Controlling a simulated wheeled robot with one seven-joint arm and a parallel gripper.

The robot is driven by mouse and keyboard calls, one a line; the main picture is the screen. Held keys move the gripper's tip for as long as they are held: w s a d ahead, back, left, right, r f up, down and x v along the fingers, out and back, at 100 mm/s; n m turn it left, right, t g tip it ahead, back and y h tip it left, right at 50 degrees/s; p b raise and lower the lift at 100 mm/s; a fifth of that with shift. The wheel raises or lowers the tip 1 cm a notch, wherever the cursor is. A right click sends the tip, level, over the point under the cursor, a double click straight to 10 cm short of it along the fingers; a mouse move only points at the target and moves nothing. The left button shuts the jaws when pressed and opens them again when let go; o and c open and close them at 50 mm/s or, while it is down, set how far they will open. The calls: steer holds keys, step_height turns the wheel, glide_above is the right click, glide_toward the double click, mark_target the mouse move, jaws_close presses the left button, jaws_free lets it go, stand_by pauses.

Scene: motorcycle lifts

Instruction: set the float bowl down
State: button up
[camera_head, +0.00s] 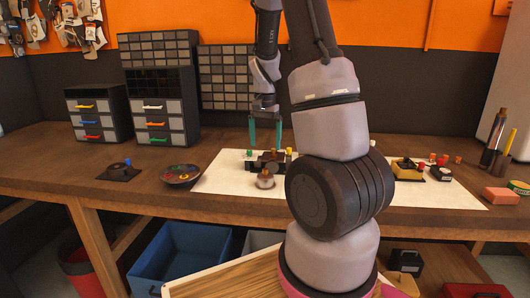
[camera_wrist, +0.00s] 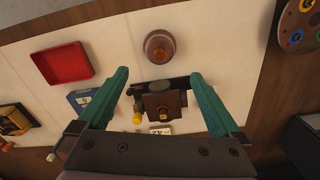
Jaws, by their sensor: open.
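Whether the fingers touch the block cannot be told. No held piece shows.
A dish of coloured pieces (camera_head: 181,175) and a dark stand (camera_head: 119,172) are left of the mat. A red tray (camera_wrist: 62,63) and a blue box (camera_wrist: 84,101) lie near the block. Drawer cabinets (camera_head: 155,117) stand behind. Bare mat lies around the bowl.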

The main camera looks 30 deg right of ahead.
steer(key=s+a+r+n+t+y, duration=0.1)
steer(key=s+a+r+n+t, duration=0.1)
steer(key=s+a+r, duration=0.4)
steer(key=s+a+r+n+t+y, duration=0.1)
steer(key=s+a+r+n+t, duration=0.2)
steer(key=s+r, duration=1)
steer(key=a+r+t, duration=0.2)
steer(key=a+r, duration=0.1)
steer(key=a, duration=0.1)
steer(key=shift+s+a+n, duration=0.15)
steer(key=shift+s+n, duration=0.15)
steer(key=shift+s, duration=0.05)
